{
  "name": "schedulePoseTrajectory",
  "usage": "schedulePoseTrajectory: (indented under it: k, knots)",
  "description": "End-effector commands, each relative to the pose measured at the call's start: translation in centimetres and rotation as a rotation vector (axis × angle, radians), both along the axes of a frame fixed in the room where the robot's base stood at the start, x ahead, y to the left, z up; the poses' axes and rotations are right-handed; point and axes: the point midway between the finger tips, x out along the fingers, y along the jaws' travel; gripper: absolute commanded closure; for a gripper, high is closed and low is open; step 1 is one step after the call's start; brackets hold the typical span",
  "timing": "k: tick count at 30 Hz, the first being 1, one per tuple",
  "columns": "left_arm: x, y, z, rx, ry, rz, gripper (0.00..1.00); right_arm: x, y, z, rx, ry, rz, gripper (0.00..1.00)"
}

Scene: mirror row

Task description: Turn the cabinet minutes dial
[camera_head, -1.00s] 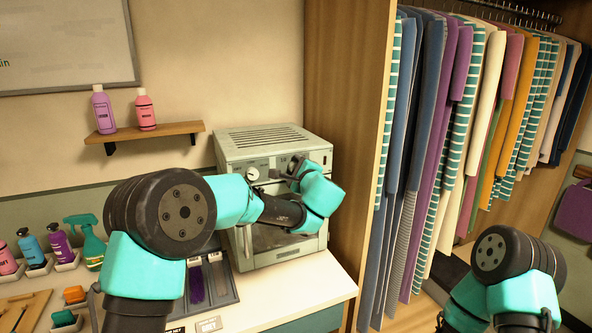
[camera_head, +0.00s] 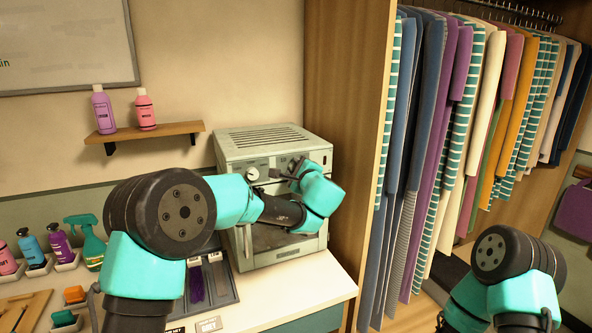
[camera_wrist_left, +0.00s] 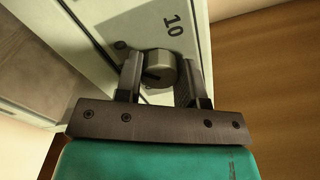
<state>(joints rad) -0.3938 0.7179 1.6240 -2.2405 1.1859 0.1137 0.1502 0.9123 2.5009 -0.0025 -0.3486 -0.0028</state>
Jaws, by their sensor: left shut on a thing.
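The cabinet (camera_head: 275,145) is a pale grey-green box with a vented top and a front door, standing on the white counter. One round dial (camera_head: 252,174) shows on the left of its upper front panel. My left gripper (camera_head: 292,168) is at the right part of that panel. In the left wrist view the left gripper (camera_wrist_left: 161,80) is shut on a round metal dial (camera_wrist_left: 159,70), one finger on each side. A "10" and a smaller mark are printed beside this dial. In the head view my arm mostly hides it. My right gripper is out of view; only its arm shows at lower right.
A wooden wardrobe panel (camera_head: 345,120) stands close to the cabinet's right, with hanging clothes (camera_head: 440,130) beyond. A shelf (camera_head: 145,133) with two bottles is on the wall. Bottles, a spray bottle (camera_head: 88,242) and a dark tray (camera_head: 222,283) stand at the left.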

Motion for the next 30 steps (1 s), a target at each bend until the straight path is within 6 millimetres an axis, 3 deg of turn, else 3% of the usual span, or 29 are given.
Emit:
schedulePoseTrajectory:
  k: [11, 30]
  knots:
    - [-0.01, -0.03, 0.01, 0.144, 0.070, 0.000, 0.88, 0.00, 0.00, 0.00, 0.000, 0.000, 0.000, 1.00]
    - [0.03, -0.11, 0.06, 0.662, 0.327, 0.000, 0.88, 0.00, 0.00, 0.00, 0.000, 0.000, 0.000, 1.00]
